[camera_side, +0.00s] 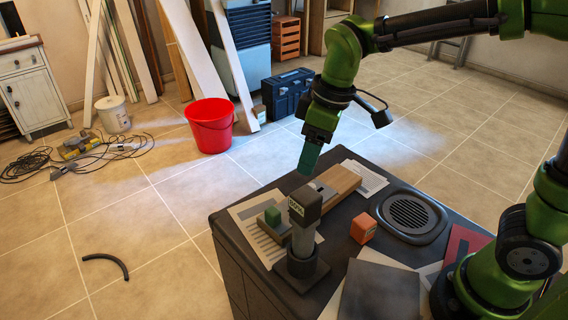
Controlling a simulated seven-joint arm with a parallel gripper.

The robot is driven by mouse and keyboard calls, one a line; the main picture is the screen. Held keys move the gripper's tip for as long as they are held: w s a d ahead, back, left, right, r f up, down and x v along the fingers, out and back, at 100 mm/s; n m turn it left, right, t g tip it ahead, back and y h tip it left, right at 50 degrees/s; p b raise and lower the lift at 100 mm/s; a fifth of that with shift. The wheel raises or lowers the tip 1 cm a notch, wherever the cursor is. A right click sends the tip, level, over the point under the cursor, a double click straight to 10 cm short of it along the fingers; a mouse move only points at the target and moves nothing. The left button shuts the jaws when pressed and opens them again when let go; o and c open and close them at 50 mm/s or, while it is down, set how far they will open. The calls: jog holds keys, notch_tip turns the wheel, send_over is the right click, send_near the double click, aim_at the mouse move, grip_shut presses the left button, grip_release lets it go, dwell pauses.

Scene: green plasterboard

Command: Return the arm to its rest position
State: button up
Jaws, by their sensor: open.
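My green arm reaches in from the right. My gripper (308,158) hangs above the far left part of the dark cabinet top (340,236), pointing down. Its jaws are open, though the fingers look small and overlap in this view. They are above the wooden block (340,180) and appear apart from it. I see nothing held.
An orange cube (363,228) sits right of the bottle, near a round black grille (411,214). A dark grey flat panel (380,290) and papers lie at the front. A red bucket (209,125) and a blue toolbox (287,93) stand on the floor behind.

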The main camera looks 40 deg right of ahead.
jog(key=s+d+r+m+t, duration=0.2)
jog(key=s+d+m+t, duration=0.3)
jog(key=s+d+m, duration=0.3)
jog(key=shift+s+d+r+m+y, duration=0.35)
jog(key=shift+s+m, duration=0.85)
jog(key=shift+s, duration=0.45)
